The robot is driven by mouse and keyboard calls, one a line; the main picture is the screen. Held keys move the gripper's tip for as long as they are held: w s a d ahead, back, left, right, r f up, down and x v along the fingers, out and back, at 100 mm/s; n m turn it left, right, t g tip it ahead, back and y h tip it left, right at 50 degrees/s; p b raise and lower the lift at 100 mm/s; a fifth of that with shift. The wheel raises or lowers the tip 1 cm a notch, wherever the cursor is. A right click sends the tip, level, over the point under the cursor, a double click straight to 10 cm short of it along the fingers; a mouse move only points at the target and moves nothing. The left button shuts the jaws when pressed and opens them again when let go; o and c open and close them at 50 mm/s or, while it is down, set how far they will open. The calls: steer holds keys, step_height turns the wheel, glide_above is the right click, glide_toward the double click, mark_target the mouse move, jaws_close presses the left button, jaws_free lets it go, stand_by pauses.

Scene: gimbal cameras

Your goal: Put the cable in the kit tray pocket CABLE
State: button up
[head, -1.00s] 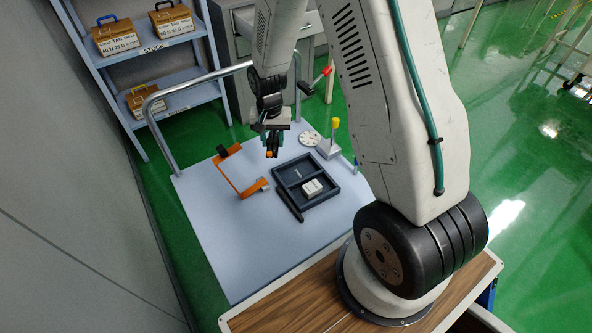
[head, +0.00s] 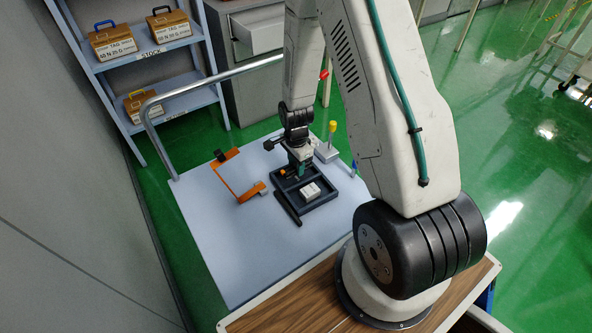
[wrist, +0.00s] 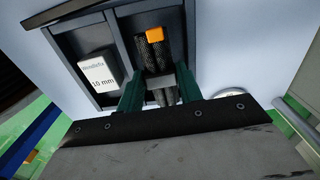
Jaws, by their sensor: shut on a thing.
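The dark kit tray (head: 318,203) lies on the pale cart top and shows from above in the wrist view (wrist: 72,48). A white box marked "10 mm" (wrist: 97,70) sits in one pocket. My gripper (head: 298,172) points down over the other, back pocket. In the wrist view its green fingers (wrist: 160,88) are shut on the cable, a dark braided bundle (wrist: 152,55) with an orange end or band. The cable is over or inside this pocket; I cannot tell whether it touches the floor. The pocket's label is not readable.
An orange angled bracket (head: 232,186) stands left of the tray, and a dark bar (head: 287,208) lies along its left side. A grey block with a yellow-topped post (head: 328,150) stands behind right. A metal rail (head: 200,88) edges the cart. The front left top is clear.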

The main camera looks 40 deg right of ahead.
steer(key=shift+f, duration=1.45)
steer(key=shift+f, duration=0.15)
steer(key=o, duration=0.7)
steer(key=shift+o, duration=0.2)
